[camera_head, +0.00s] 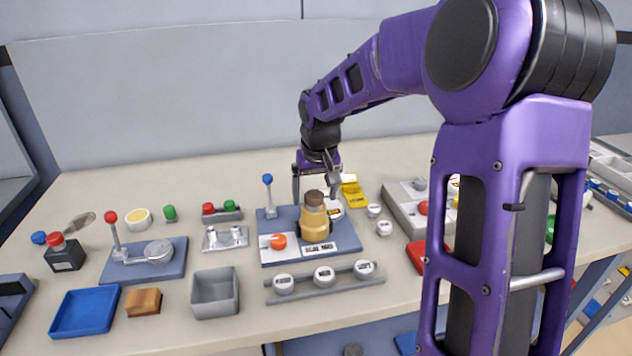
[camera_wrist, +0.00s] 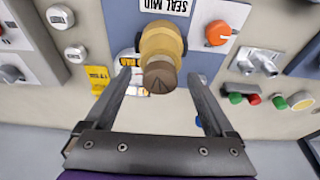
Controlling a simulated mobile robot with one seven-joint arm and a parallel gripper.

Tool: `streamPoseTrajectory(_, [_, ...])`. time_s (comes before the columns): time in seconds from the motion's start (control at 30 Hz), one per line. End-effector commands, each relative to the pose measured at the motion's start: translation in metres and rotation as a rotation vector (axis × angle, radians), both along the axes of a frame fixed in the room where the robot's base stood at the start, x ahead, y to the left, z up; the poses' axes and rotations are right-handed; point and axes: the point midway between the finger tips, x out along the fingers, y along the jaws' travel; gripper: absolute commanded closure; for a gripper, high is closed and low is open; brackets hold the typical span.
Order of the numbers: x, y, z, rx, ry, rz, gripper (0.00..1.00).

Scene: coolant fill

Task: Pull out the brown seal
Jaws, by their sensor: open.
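The brown seal (camera_head: 314,197) sits as a cap on top of the tan bottle-like body (camera_head: 313,222) on the blue-grey base plate (camera_head: 345,236). In the wrist view the brown seal (camera_wrist: 160,76) shows large, its tip pointing toward the camera, with the tan body (camera_wrist: 162,40) behind it. My gripper (camera_head: 318,192) is open above and behind the seal in the head view. In the wrist view my gripper (camera_wrist: 161,78) has one finger on each side of the seal, with a gap on both sides. A label reading "SEAL MID" (camera_head: 319,248) is on the plate.
A blue-knobbed lever (camera_head: 268,180) and an orange knob (camera_head: 278,241) stand on the same plate. A grey rail with several white round gauges (camera_head: 324,275) lies in front. A grey open bin (camera_head: 214,296) and a blue tray (camera_head: 85,312) are at left. A yellow tag (camera_head: 353,192) lies behind.

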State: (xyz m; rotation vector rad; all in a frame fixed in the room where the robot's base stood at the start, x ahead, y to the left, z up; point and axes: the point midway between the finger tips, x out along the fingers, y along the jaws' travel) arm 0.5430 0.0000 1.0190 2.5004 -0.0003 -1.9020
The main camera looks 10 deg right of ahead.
Motion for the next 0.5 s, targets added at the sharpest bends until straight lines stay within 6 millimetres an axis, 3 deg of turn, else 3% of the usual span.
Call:
streamPoseTrajectory(0.4, [0.0024, 0.0002, -0.0087, 0.000, -0.001, 0.000, 0.11])
streamPoseTrajectory(0.5, [0.0023, 0.0002, -0.0085, 0.000, -0.001, 0.000, 0.27])
